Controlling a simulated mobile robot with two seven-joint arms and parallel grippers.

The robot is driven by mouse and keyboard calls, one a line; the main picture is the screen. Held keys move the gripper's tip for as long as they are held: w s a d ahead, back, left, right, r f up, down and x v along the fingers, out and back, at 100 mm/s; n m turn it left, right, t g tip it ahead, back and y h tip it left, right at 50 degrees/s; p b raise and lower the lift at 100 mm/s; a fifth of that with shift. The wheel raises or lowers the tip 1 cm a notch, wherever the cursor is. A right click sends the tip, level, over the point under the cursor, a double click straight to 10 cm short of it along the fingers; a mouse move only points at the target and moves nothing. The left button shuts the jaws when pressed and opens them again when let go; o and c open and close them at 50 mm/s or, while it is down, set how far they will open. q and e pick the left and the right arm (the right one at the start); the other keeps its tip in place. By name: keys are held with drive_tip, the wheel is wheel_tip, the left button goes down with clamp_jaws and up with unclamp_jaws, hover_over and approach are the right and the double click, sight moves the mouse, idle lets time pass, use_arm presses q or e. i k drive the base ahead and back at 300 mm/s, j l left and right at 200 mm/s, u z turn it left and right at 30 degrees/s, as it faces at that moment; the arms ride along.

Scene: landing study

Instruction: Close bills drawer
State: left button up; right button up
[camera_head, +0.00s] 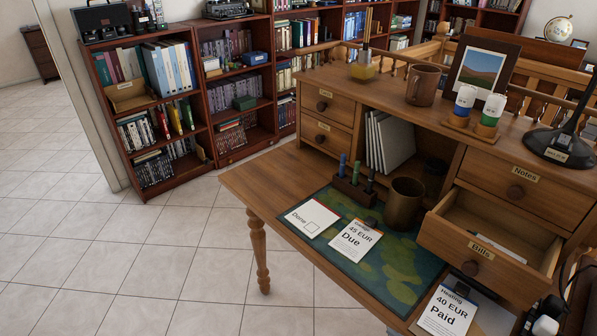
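The bills drawer (450,246) is at the right of the wooden desk, below the notes drawer (510,178). It is pulled out, and its inside shows. Its front carries a "Bills" label (482,248) and a round dark knob (471,268). Some pale paper (497,246) lies inside, partly hidden by the drawer front. The notes drawer above looks shut.
A brown cup (404,204) stands left of the open drawer. A "Paid" card (447,312) lies below its front, and a "Due" card (356,240) lies on the green mat (333,262). Dark cables and a white-and-black object (545,324) are at lower right. Tiled floor at left is clear.

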sight(443, 233)
drive_tip(key=z, duration=1.35)
drive_tip(key=j, duration=0.8)
drive_tip(key=k+j+u, duration=0.1)
drive_tip(key=j, duration=0.75)
